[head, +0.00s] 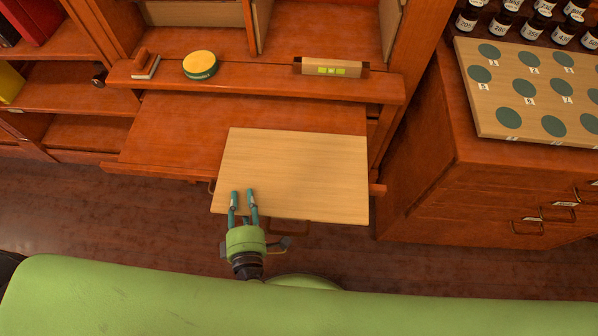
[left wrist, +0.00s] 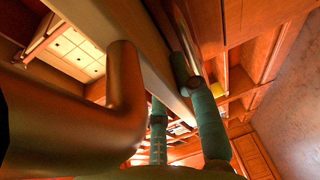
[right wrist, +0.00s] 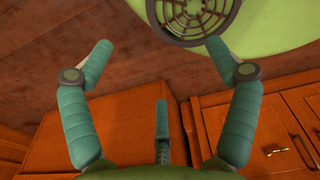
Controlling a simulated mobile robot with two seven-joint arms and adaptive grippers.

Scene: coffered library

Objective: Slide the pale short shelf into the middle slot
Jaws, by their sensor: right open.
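The pale short shelf (head: 300,175) is a flat light-wood board at the front of the red-brown desk surface, its near edge jutting out over the floor. My left gripper (head: 243,194) is shut on its near-left part, with two teal fingers over the top face. In the left wrist view the pale board (left wrist: 128,38) runs between the fingers (left wrist: 175,85). Whether the board rests on the desk surface or hovers just above is unclear. My right gripper (right wrist: 160,65) is open and empty, away from the shelf. I cannot tell which opening is the middle slot.
The desk surface (head: 160,135) lies behind and left of the board. A ledge (head: 260,82) above it carries a round yellow-topped tin (head: 200,65), a stamp-like block (head: 145,67) and a wooden level (head: 332,68). A cabinet (head: 470,150) with a circle-marked board (head: 535,95) and bottles stands right.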

